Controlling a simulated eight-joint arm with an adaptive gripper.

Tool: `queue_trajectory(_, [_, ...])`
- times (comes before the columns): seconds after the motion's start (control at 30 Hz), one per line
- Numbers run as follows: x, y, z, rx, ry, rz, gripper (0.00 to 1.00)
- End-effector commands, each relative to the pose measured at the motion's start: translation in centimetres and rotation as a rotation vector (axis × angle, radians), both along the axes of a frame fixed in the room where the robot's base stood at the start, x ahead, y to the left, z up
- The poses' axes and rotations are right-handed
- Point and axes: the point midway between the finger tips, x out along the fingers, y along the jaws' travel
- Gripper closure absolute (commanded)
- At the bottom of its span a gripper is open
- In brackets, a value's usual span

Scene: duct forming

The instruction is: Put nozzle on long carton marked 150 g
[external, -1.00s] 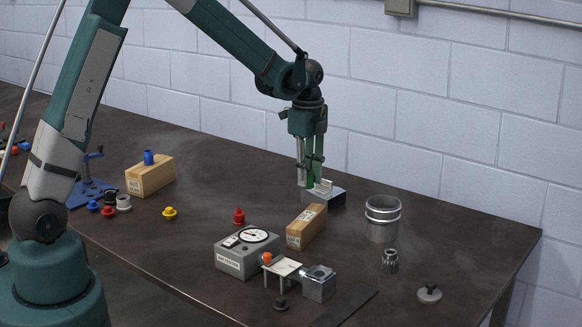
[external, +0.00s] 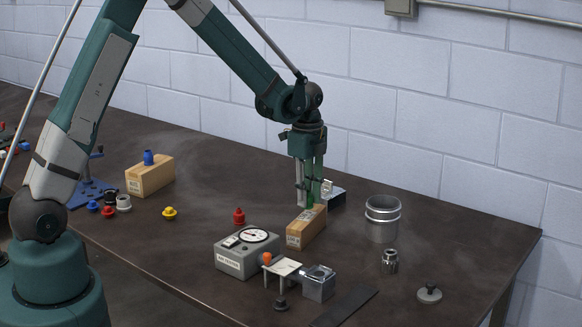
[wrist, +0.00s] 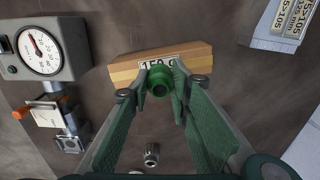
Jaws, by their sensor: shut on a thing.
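My gripper (external: 310,203) is shut on a small green nozzle (wrist: 159,83), seen ring-end up between the fingertips in the wrist view. The long wooden carton (external: 305,232) lies on the table under the fingers. In the wrist view the carton (wrist: 125,72) bears a white label reading 150 g, partly covered by the nozzle. The nozzle is over the carton's upper face near its label edge in that view. I cannot tell whether it touches the carton. In the external view the fingers hide most of the nozzle.
A gauge box (external: 240,260) stands left of the carton, with a red nozzle (external: 238,216) behind it. A metal cup (external: 382,225) stands right. A labelled grey box (external: 335,197) is just behind. A small stand with an orange knob (external: 267,258) is in front.

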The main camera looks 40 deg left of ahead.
Motion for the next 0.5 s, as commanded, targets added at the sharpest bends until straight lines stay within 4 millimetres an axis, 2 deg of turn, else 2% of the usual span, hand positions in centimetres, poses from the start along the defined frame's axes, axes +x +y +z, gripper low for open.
queue_trajectory(0.23, [0.0,0.0,-2.4,0.000,0.000,0.000,0.88])
queue_trajectory(0.5, [0.0,0.0,-2.8,0.000,0.000,0.000,0.88])
